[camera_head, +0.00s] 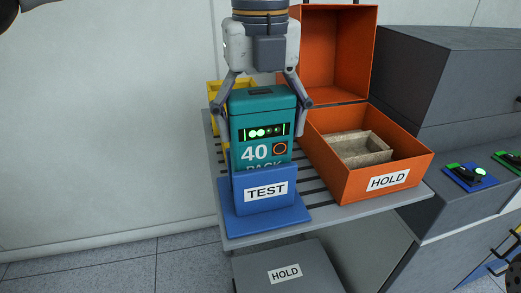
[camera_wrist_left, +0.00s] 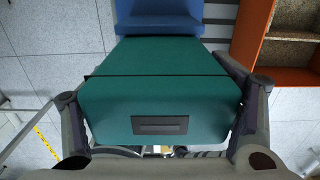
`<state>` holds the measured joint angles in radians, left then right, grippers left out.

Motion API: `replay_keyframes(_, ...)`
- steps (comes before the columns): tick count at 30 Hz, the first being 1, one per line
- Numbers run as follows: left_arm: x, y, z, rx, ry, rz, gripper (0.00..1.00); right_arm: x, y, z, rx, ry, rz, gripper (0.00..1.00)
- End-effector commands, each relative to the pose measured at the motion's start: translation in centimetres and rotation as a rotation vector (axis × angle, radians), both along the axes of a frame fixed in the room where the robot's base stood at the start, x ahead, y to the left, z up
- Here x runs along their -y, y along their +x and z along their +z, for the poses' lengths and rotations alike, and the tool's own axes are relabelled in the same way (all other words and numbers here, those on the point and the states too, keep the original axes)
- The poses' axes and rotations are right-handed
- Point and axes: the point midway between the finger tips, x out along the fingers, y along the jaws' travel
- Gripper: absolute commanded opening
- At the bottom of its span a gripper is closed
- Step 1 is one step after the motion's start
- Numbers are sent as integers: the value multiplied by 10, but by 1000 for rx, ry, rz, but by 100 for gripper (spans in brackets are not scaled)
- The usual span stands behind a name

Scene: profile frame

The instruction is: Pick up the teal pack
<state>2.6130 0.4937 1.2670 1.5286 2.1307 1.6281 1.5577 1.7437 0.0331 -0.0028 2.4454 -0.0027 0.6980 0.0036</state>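The teal pack (camera_head: 262,120) stands upright in the blue TEST holder (camera_head: 265,205), whose front wall hides its lower part. It bears "40", a lit green indicator strip and an orange ring. My left gripper (camera_head: 262,104) is above it, pointing down, with one finger on each side of its upper part. In the left wrist view, the pack's top with a dark slot (camera_wrist_left: 160,125) lies between the two fingers (camera_wrist_left: 160,110). The fingers are very close to its sides; I cannot tell whether both press on it. My right gripper is not clearly in view.
An open orange HOLD box (camera_head: 343,181) with a beige insert stands right of the holder on the slatted grey shelf (camera_head: 405,198). A yellow bin (camera_head: 216,92) is behind the pack. Grey cabinets fill the right. A grey HOLD box (camera_head: 262,262) is below. Bare wall is left.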

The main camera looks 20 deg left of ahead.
Motion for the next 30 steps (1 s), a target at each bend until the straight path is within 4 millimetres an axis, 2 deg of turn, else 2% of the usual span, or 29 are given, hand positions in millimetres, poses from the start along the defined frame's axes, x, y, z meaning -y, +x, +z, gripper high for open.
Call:
replay_keyframes(1, 0, 0, -1, -1, -1, 0, 24, 0, 0, 0, 0, 0, 0, 40)
replay_keyframes(2, 0, 0, -1, -1, -1, 0, 17, 0, 0, 0, 0, 0, 0, 40)
replay_keyframes(9, 0, 0, 1, 1, -1, 0, 16, 0, 0, 0, 1, 0, 0, 40)
replay_keyframes(13, 0, 0, 14, 4, 0, 2, 14, 0, 3, 3, 9, 0, 0, 40)
replay_keyframes(17, 0, 0, 41, 9, 0, 2, 14, 0, 8, 9, 25, 0, -1, 40)
replay_keyframes(30, 1, -1, 152, 13, -2, 3, 14, 0, 31, 34, 104, 0, -3, 40)
